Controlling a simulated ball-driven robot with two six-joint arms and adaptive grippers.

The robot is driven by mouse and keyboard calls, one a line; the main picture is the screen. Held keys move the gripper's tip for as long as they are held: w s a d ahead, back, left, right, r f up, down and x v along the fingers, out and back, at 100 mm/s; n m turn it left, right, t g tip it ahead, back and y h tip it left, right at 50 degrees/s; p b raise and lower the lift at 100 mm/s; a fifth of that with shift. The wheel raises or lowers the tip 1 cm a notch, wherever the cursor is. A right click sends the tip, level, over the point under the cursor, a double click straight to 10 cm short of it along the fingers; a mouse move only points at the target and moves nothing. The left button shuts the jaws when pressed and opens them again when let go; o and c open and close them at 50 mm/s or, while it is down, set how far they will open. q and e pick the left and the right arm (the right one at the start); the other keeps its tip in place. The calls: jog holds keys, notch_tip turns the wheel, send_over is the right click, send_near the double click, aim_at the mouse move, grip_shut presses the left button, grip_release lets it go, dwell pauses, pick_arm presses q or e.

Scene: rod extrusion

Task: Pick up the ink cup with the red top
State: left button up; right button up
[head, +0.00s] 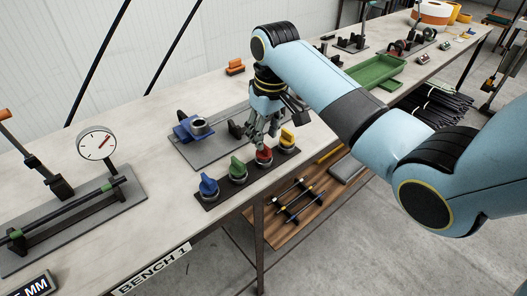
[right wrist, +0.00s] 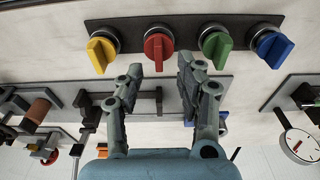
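The ink cup with the red top (head: 264,156) stands in a dark rack between the green-topped and yellow-topped cups. It also shows in the right wrist view (right wrist: 159,48), its top a ridged grip. My right gripper (head: 257,140) is over the rack just behind the red top and partly overlaps it in the head view. In the right wrist view its two fingers (right wrist: 160,66) are spread apart and empty, with the red top just past and between their tips. My left gripper is in neither view.
Neighbouring cups have yellow (head: 287,138), green (head: 238,170) and blue (head: 208,186) tops. A grey plate with a blue fixture (head: 189,130) lies behind the rack. A dial gauge (head: 96,143) stands at left, a green tray (head: 375,70) at right.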

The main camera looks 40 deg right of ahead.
aim_at(264, 154)
jog(key=f, duration=0.3)
jog(key=shift+w+f, duration=0.25)
jog(key=shift+f, duration=0.1)
jog(key=shift+c, duration=0.3)
grip_shut()
jog(key=shift+r, duration=0.1)
